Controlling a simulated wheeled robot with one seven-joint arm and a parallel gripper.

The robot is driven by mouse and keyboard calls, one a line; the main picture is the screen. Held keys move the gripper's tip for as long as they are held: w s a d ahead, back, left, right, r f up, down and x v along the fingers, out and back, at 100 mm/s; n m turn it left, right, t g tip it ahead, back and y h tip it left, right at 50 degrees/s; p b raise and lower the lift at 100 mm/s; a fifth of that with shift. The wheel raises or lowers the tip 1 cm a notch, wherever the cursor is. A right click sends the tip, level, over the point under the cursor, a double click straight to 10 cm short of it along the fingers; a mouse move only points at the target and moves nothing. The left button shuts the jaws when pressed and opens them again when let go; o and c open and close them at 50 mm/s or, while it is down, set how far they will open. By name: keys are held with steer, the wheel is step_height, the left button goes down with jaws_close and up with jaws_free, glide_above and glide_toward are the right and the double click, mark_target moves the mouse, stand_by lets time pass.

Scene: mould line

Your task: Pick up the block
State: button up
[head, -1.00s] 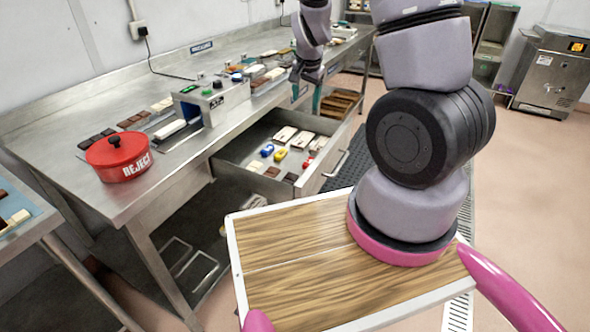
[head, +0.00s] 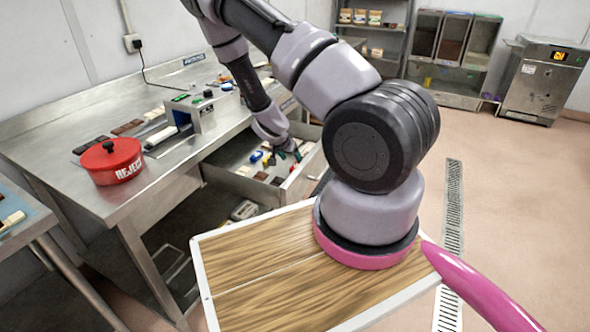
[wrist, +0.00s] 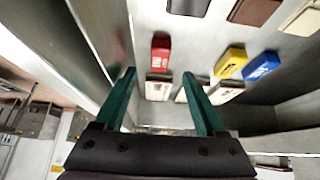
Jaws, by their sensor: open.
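The drawer (head: 236,172) under the steel bench is open, and my gripper (head: 288,154) is down at it. In the wrist view my gripper (wrist: 159,75) shows two green fingers, apart and with nothing between their tips. A red block (wrist: 161,53) lies on the drawer floor just beyond the fingertips, in line with the gap. A yellow block (wrist: 230,62) and a blue block (wrist: 262,65) lie side by side to its right. They also show in the head view as blue (head: 256,156) and yellow pieces left of my gripper. Which block the task means is not clear.
White-topped bars (wrist: 158,88) lie close by the fingers, and dark bars (wrist: 188,6) lie farther up in the wrist view. The drawer walls stand close around. A red reject pot (head: 112,161) and a machine box (head: 204,112) stand on the bench.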

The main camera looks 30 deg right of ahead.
mark_target(296, 165)
steer(key=x, duration=0.6)
steer(key=shift+c, duration=0.3)
jaws_close()
steer(key=shift+r, duration=0.15)
